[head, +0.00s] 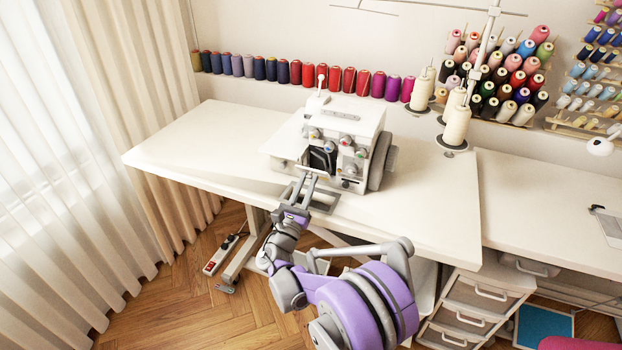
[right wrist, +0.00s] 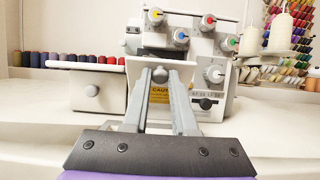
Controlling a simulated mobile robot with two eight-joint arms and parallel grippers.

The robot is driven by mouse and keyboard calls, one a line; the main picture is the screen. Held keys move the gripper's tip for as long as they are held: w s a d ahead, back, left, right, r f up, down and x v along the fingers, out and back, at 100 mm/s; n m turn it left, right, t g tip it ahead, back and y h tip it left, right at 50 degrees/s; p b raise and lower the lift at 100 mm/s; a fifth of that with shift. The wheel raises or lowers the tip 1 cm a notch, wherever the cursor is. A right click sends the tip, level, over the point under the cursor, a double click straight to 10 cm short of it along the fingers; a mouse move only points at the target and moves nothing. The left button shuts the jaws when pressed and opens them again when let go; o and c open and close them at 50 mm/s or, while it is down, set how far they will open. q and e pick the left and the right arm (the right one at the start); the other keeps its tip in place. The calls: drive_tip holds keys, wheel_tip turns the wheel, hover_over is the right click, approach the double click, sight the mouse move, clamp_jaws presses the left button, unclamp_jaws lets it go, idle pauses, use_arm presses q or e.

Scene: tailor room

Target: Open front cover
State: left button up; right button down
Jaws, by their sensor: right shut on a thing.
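The white overlock sewing machine (head: 345,120) stands on the white table, with several coloured dials on its front; it also shows in the right wrist view (right wrist: 205,55). Its front cover (right wrist: 160,92) is low on its front, mostly behind my fingers, with a yellow caution label. A dark gap shows above it in the head view. My right gripper (head: 307,179) reaches in from the front and is shut on a small round grey knob (right wrist: 160,74) at the front cover. How far the cover is open is hard to tell. My left gripper is not in view.
The white table (head: 210,135) is clear to the left of the machine. Thread cones (head: 456,125) on a stand are at the right, with a rack of spools behind. A row of spools (head: 270,69) lines the wall. A grey plate (head: 322,201) lies at the table's front edge.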

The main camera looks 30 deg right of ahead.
drive_tip(key=f, duration=0.1)
drive_tip(key=f+b, duration=0.2)
drive_tip(key=shift+s+a, duration=0.35)
drive_tip(key=shift+f+b, duration=0.5)
drive_tip(key=shift+f, duration=0.45)
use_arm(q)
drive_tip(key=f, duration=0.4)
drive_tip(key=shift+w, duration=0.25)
use_arm(e)
drive_tip(key=c, duration=0.7)
unclamp_jaws()
drive_tip(key=shift+r, duration=0.1)
drive_tip(key=shift+a, duration=0.1)
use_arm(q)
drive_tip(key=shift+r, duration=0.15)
use_arm(e)
drive_tip(key=v, duration=1)
drive_tip(key=shift+s+a, duration=0.25)
drive_tip(key=shift+s, duration=0.05)
